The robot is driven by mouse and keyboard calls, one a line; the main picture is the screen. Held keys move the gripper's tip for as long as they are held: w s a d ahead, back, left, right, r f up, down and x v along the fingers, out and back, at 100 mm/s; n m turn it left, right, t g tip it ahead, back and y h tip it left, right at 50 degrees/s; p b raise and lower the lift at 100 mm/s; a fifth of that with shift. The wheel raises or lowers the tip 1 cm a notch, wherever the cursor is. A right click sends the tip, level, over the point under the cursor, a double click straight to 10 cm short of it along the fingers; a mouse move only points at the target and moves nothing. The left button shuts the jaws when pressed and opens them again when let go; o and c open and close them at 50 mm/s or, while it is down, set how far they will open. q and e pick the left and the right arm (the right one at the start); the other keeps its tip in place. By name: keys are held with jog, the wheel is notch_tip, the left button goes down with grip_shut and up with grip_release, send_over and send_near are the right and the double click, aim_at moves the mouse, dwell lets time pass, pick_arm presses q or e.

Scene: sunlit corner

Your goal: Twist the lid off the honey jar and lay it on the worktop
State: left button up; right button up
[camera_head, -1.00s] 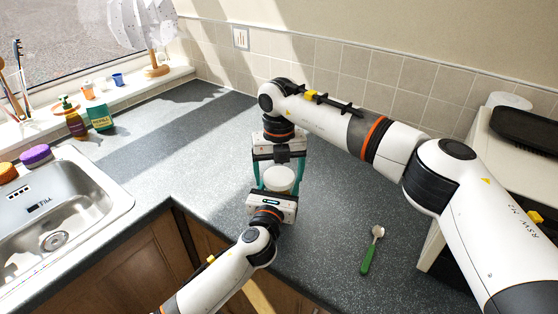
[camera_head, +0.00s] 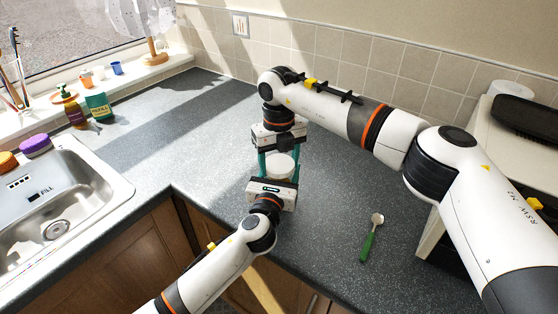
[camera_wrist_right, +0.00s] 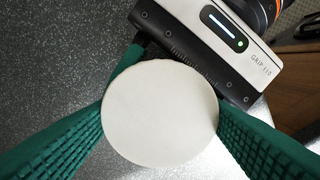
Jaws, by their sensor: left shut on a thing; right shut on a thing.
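The honey jar (camera_head: 280,181) stands on the worktop (camera_head: 205,125), mostly hidden; a sliver of tan body shows under its round white lid (camera_head: 280,166). The lid fills the middle of the right wrist view (camera_wrist_right: 160,113). My right gripper (camera_head: 279,160) reaches in from behind, its green fingers shut on opposite sides of the lid. My left gripper (camera_head: 277,183) comes from the front, shut on the jar body below; its fingers are mostly hidden. I cannot tell whether a gap separates lid and jar.
A green-handled spoon (camera_head: 371,238) lies on the worktop to the right. The sink (camera_head: 60,210) is at the left. A pump bottle (camera_head: 72,108) and a green packet (camera_head: 99,106) stand behind it. The worktop behind and left of the jar is clear.

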aim_at(279, 163)
jog(key=shift+r, duration=0.2)
dwell(0.6)
jog(key=shift+r, duration=0.95)
jog(key=shift+r, duration=2)
pick_arm(q)
jog(key=o, duration=2)
jog(key=shift+c, duration=0.2)
